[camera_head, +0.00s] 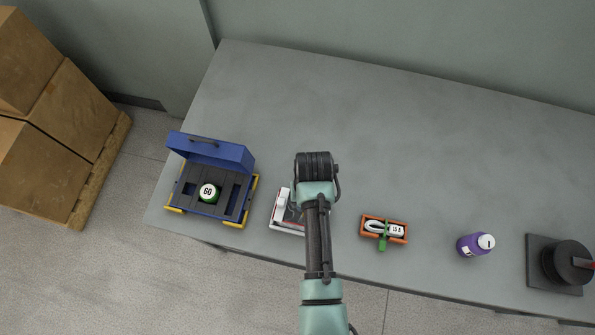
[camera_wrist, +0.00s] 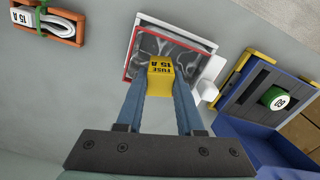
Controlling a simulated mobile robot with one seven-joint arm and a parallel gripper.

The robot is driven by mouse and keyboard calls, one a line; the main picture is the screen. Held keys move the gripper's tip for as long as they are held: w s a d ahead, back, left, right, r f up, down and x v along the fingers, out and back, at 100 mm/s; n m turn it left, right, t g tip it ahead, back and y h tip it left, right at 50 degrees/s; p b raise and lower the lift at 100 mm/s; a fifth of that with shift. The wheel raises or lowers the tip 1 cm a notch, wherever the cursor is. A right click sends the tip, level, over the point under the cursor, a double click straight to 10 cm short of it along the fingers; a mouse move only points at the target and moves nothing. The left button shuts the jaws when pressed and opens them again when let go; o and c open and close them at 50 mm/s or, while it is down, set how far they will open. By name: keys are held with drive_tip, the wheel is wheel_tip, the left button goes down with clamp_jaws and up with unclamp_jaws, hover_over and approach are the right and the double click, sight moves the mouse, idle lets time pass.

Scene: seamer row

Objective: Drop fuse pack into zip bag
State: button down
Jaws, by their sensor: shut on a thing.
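My gripper (camera_wrist: 160,90) is shut on the yellow fuse pack (camera_wrist: 162,76), marked "FUSE 15 A", at the fingertips. The clear zip bag (camera_wrist: 156,48), with a red edge, lies in a white holder (camera_wrist: 133,38) just past the pack in the wrist view. The pack overlaps the bag's near edge there; I cannot tell how high above it the pack is. In the head view the bag (camera_head: 293,214) is partly covered by my arm. My fingers and the pack are hidden there.
A blue open case (camera_head: 238,157) with a green round piece (camera_head: 208,193) stands left of the bag. An orange tray (camera_head: 371,233) is to the right, then a purple bottle (camera_head: 470,245) and a black round device (camera_head: 566,262). The back of the table (camera_head: 430,130) is clear.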

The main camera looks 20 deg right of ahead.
drive_tip(key=shift+w+f, duration=0.1)
drive_tip(key=shift+f, duration=0.05)
drive_tip(key=shift+c, duration=2.3)
unclamp_jaws()
wheel_tip(320, 180, up, 13)
drive_tip(key=shift+b, duration=0.35)
